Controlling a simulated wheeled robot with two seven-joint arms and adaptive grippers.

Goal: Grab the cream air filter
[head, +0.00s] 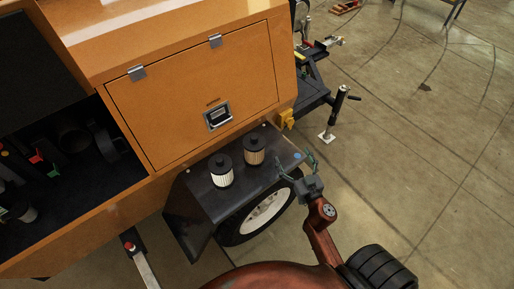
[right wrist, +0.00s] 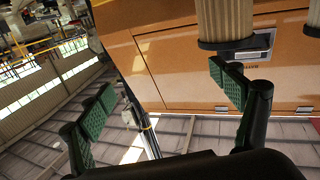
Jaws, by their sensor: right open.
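The cream air filter (head: 221,178), a pale ribbed cylinder with a black cap, stands upright on the black fender. A browner filter (head: 254,155) with a black cap stands behind it to the right. My right gripper (head: 298,164) is open and empty at the fender's right end, apart from both filters and closer to the brown one. In the right wrist view, the picture is upside down; a tan ribbed filter (right wrist: 226,22) shows at the top beyond the right finger of the open gripper (right wrist: 163,98). Another filter (right wrist: 313,12) is cut by the right edge. My left gripper is out of view.
The fender (head: 212,208) sits over a wheel (head: 264,212) beside the orange light tower body (head: 185,105) with its latched door. An open compartment (head: 110,185) with dark items lies at left. A jack post (head: 335,115) stands beyond. Open floor lies to the right.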

